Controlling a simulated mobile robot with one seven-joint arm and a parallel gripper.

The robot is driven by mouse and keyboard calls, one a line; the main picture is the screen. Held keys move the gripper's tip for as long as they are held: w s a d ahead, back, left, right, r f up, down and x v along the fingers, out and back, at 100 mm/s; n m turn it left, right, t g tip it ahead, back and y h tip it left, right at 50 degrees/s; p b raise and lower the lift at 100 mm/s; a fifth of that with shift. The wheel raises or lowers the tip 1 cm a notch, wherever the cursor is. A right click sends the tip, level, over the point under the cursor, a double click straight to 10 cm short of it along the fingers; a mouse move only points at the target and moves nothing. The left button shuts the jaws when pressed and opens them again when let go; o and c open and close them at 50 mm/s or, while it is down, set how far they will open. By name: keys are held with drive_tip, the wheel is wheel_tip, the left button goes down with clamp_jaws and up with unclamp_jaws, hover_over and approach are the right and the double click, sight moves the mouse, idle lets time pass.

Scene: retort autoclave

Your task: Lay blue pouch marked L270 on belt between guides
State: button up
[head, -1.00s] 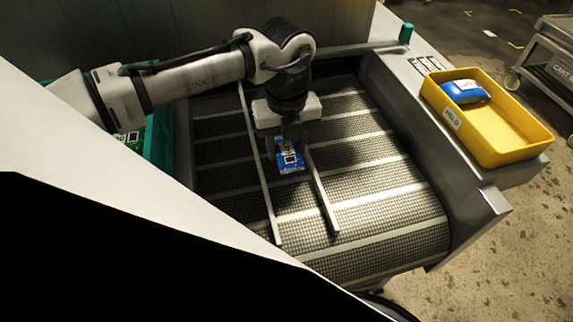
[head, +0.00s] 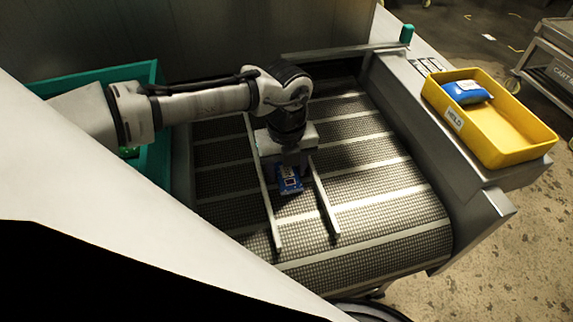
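A blue pouch (head: 290,184) with a pale printed label is low over the belt (head: 385,232), between the two guides, the left one (head: 266,205) and the right one (head: 325,200). Its marking is too small to read. My gripper (head: 288,163) points down and is shut on the pouch's far end. The gripper body hides that end and most of the fingers. The pouch's near end shows clear of the fingers. I cannot tell whether the pouch touches the belt.
A yellow bin (head: 498,148) marked HELD holds another blue pouch (head: 466,92) on the right ledge. A green crate (head: 158,135) is at left, partly behind my arm. A grey cart (head: 548,65) stands at far right. The belt's near part is bare.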

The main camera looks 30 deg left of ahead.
drive_tip(key=o, duration=0.3)
wheel_tip(320, 180, up, 12)
drive_tip(key=p, duration=1.4)
drive_tip(key=shift+r, duration=0.25)
